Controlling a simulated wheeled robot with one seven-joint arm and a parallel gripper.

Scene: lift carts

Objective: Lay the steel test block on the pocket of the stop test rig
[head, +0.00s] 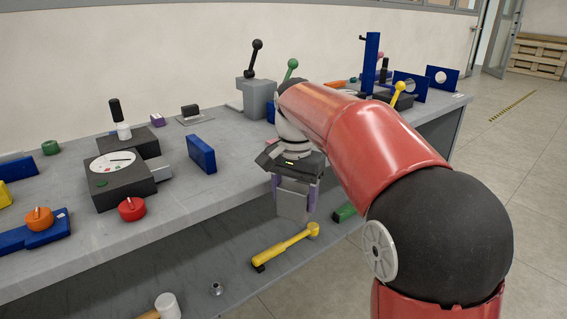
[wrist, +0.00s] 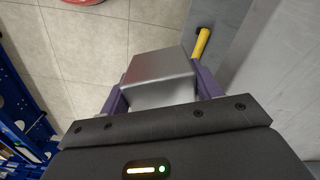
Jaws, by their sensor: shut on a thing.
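My gripper (head: 294,191) hangs in front of the bench's front edge, fingers down, with its purple fingers on either side of a grey steel block (head: 292,208). In the wrist view my gripper (wrist: 161,92) is shut on this steel test block (wrist: 158,68), and floor shows beyond it. The block is clear of the bench. I cannot tell for certain which device is the stop test rig. A dark box with a white dial (head: 121,190) stands on the bench to the left, and a grey housing with a black lever (head: 258,98) stands behind my arm. No pocket can be made out.
The bench top (head: 225,190) is bare between the blue plate (head: 201,154) and my gripper. A red knob (head: 132,209) is near the front edge. A yellow-handled tool (head: 285,247) lies on the lower shelf. A tall blue post (head: 371,65) stands behind my arm.

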